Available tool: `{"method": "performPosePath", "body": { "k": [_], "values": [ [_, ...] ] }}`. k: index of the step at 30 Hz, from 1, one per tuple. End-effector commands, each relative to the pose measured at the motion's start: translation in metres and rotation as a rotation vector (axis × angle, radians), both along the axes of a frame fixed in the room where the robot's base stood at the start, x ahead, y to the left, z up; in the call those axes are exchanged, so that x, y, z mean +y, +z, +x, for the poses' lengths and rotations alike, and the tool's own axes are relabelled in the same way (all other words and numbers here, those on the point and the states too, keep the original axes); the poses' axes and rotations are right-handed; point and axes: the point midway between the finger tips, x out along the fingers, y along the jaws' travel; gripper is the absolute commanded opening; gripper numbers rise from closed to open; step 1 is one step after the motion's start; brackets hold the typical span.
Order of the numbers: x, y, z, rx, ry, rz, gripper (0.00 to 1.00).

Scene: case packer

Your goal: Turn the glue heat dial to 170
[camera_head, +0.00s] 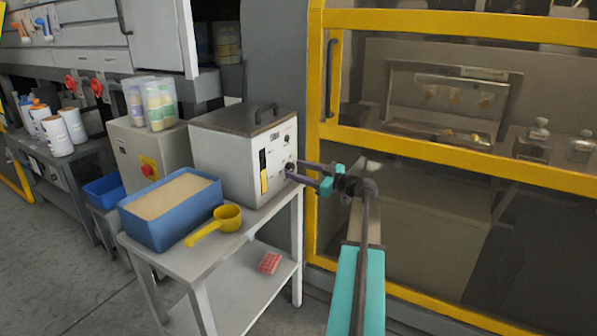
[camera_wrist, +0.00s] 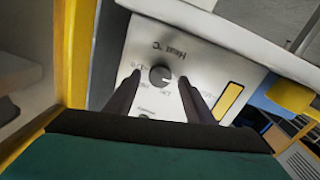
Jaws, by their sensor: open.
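The glue unit (camera_head: 222,160) is a pale box with a dark lid and a top handle on the grey table. Its front panel shows close in the wrist view (camera_wrist: 200,58), upside down, with the label "Heat °C". The dark round heat dial (camera_wrist: 160,75) sits below that label in the wrist view. The numbers around it are too small to read surely. My gripper (camera_head: 291,170) is at the panel in the head view. In the wrist view its two dark fingers (camera_wrist: 158,85) are apart, one on each side of the dial. I cannot tell whether they touch it.
A blue bin of granules (camera_head: 146,235) and a yellow scoop (camera_head: 216,224) are on the table (camera_head: 240,242). The yellow-framed machine door (camera_head: 320,135) stands close to the right. A red item (camera_head: 269,263) is on the lower shelf.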

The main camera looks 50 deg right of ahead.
Motion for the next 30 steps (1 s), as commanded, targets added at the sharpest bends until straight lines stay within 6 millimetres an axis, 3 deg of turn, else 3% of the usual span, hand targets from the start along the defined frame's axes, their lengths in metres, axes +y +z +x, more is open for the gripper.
{"method": "performPosePath", "body": {
  "k": [11,19,30],
  "values": [
    [0.0008,0.0000,0.0045,0.000,0.000,0.000,0.49],
    [0.0005,0.0001,0.0041,0.000,-0.001,0.000,0.07],
    [0.0000,-0.0003,0.0037,0.009,-0.001,0.034,0.07]
  ]
}}
